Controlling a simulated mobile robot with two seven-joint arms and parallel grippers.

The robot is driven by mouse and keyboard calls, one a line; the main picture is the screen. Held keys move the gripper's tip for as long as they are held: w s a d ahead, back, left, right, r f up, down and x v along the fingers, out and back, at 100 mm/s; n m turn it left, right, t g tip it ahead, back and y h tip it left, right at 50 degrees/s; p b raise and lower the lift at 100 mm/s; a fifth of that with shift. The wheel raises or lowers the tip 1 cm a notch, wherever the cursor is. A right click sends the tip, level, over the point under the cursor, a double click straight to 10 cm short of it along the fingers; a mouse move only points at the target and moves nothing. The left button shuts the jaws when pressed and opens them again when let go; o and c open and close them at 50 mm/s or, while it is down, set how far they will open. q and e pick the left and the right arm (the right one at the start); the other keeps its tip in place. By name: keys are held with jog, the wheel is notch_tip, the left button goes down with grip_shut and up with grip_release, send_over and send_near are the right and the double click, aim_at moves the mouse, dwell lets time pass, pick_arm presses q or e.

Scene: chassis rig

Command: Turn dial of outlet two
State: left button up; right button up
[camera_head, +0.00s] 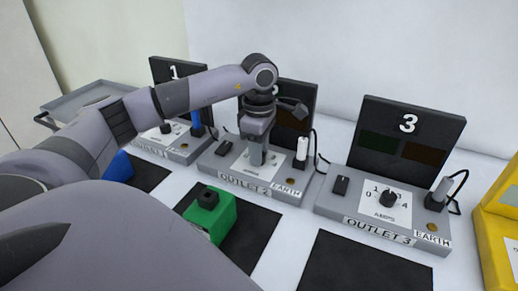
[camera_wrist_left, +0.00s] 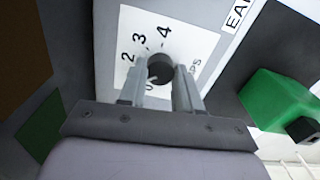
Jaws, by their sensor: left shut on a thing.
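The outlet 2 unit (camera_head: 213,163) is a grey console with a black back panel, in the middle of the head view. My left gripper (camera_head: 257,162) points down at its white dial card. In the left wrist view, the black round dial (camera_wrist_left: 160,68) lies between the fingertips of my left gripper (camera_wrist_left: 160,82), which is shut on it. Numbers 2, 3 and 4 show on the card (camera_wrist_left: 132,22) around the dial. The gripper hides the dial in the head view. My right gripper is not in view.
A black switch (camera_head: 224,147) and a white plug (camera_head: 302,150) flank the dial. Outlet 3 (camera_head: 329,205) stands to the right, outlet 1 (camera_head: 183,152) to the left. A green block (camera_head: 212,213) sits on a black mat in front. A yellow box (camera_head: 500,230) is far right.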

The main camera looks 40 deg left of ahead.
pick_arm(q)
jog(key=o, duration=1)
jog(key=shift+o, duration=0.2)
jog(key=shift+r, duration=0.1)
notch_tip(320, 180, up, 7)
jog(key=shift+r, duration=0.1)
